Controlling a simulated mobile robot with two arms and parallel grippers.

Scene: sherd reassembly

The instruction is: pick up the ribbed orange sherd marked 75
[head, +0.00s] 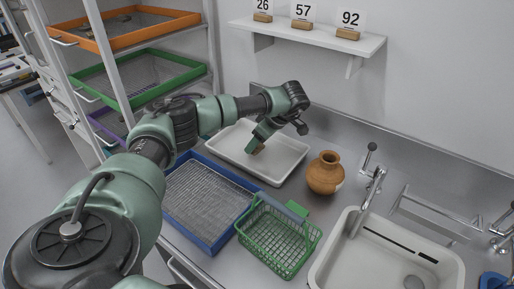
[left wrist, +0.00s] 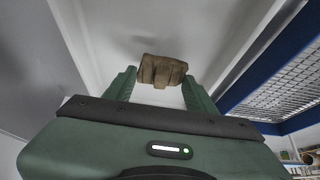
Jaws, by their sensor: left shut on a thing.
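My left gripper (head: 259,145) is over the white tray (head: 291,163) in the head view, pointing down and to the left. It is shut on a small brown sherd (head: 258,150). In the left wrist view the sherd (left wrist: 162,70) sits between the fingertips of the left gripper (left wrist: 161,85), with the white tray behind it. The sherd's colour looks dull brown there, and I cannot read any mark or make out ribs. I cannot tell how far it is above the tray floor. My right gripper is not in view.
A blue-framed mesh tray (head: 209,248) and a green wire basket (head: 290,262) stand in front of the white tray. An orange-brown jar (head: 325,173) stands right of it, near the sink (head: 345,246). A wall shelf (head: 330,38) holds cards 26, 57 and 92. A rack (head: 141,80) is at left.

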